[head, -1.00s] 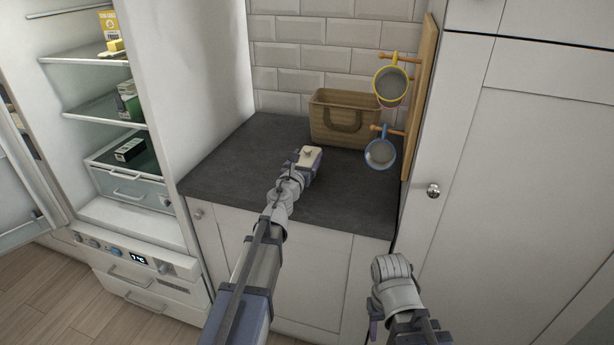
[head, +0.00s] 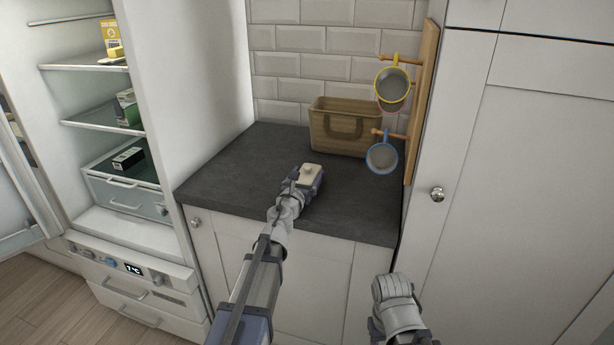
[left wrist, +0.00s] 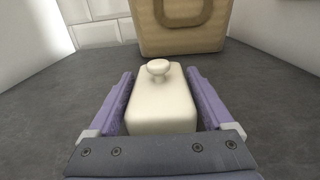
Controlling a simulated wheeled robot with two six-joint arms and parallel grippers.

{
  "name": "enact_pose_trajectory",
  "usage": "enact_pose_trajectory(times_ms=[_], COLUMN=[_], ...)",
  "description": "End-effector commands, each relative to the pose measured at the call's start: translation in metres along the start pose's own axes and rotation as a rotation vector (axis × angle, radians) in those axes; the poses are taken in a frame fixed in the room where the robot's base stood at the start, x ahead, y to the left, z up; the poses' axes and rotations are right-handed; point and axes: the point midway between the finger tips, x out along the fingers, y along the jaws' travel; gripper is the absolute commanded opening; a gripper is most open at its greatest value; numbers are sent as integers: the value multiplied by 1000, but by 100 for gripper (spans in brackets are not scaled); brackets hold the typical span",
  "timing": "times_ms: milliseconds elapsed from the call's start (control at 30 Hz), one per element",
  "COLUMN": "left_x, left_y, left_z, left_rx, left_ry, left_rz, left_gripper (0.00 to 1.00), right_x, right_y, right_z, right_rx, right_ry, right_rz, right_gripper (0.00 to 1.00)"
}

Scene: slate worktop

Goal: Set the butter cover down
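The butter cover (head: 312,169) is a cream-white block with a round knob on top.
A woven basket (head: 345,130) stands at the back of the slate worktop (head: 230,180). A yellow-rimmed mug (head: 392,84) and a blue-rimmed mug (head: 382,158) hang on a wooden rack (head: 420,105) at right. The fridge at left is open. The worktop's left part is clear.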

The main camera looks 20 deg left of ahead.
Motion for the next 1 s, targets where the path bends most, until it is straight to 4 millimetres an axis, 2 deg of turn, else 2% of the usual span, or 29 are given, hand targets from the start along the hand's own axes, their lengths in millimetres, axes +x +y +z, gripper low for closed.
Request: enact_pose_trajectory(times_ms=[33, 100, 500, 667, 1000], left_x=[0, 0, 0, -19, -84], left_y=[0, 0, 0, 0, -1], left_z=[0, 0, 5, 3, 3], left_rx=[0, 0, 0, 0, 0], left_ry=[0, 0, 0, 0, 0], left_rz=[0, 0, 0, 0, 1], left_gripper=[92, 100, 100, 100, 100], right_x=[0, 0, -5, -3, -3], right_y=[0, 0, 0, 0, 0], right_z=[0, 0, 0, 0, 0], right_rx=[0, 0, 0, 0, 0], right_ry=[0, 0, 0, 0, 0], right_rz=[0, 0, 0, 0, 0], right_gripper=[50, 50, 50, 50, 50])
